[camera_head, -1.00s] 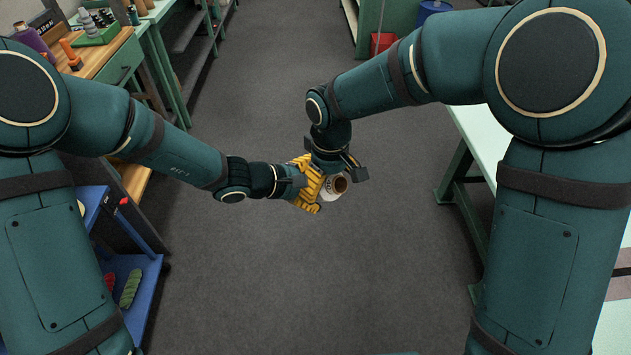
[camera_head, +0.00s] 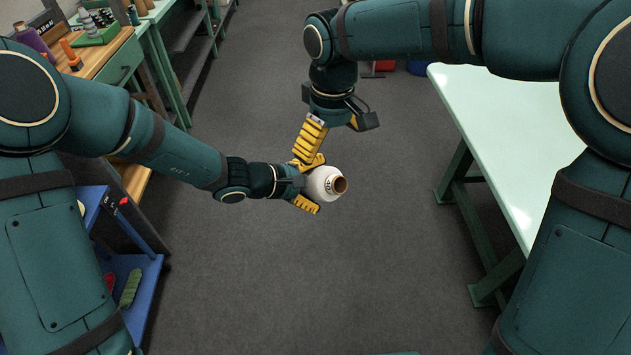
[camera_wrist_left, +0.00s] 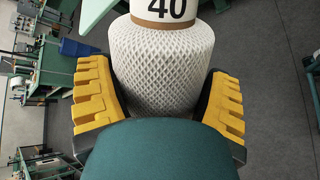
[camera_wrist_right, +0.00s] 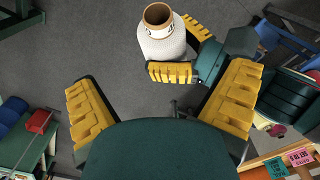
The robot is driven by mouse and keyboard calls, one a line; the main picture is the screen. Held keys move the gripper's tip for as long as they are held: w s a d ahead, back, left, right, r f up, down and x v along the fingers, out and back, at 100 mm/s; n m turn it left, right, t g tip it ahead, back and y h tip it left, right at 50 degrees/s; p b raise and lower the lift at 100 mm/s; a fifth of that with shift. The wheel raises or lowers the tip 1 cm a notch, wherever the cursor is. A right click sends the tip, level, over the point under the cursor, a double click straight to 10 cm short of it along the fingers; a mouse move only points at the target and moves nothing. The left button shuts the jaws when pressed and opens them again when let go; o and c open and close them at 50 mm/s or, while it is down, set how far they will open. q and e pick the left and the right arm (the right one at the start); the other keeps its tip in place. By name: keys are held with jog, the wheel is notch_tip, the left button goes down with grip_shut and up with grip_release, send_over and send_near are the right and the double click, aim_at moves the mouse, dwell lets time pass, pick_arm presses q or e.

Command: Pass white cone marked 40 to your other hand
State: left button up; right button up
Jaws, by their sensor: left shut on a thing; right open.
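The white cone marked 40 (camera_head: 322,184) is held in the air over the aisle, its brown core end facing right in the head view. The left wrist view shows its netted white body (camera_wrist_left: 162,65) and its 40 label, with a yellow finger on each side. My left gripper (camera_head: 308,184) is shut on it. My right gripper (camera_head: 330,140) is above it in the head view, fingers pointing down. In the right wrist view the yellow fingers are spread wide and empty (camera_wrist_right: 165,100), and the cone (camera_wrist_right: 165,42) lies beyond the fingertips, apart from them.
A pale green table (camera_head: 510,125) stands at the right. A wooden bench (camera_head: 105,50) with spools and cones is at the upper left, and a blue shelf cart (camera_head: 145,285) is at the lower left. The grey floor between is clear.

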jog(key=shift+r, duration=0.3)
jog(key=shift+w+d+f, duration=0.1)
jog(key=shift+w+d, duration=0.1)
jog(key=shift+d, duration=0.05)
jog(key=w+d+f+m+t+y, duration=0.15)
jog(key=w+d+f+m, duration=0.3)
jog(key=d+f, duration=0.7)
jog(key=s+a+f+m+y, duration=0.1)
jog(key=s+a+f+m, duration=0.2)
jog(key=s+f, duration=0.6)
jog(key=s+a+f+m+y, duration=0.1)
jog(key=s+a+f+m, duration=0.2)
jog(key=s+f, duration=0.6)
jog(key=shift+s+d+x, duration=0.3)
jog(key=shift+d+x, duration=0.15)
jog(key=shift+x, duration=2.05)
jog(key=shift+f+t+y, duration=0.2)
jog(key=shift+t+y, duration=0.05)
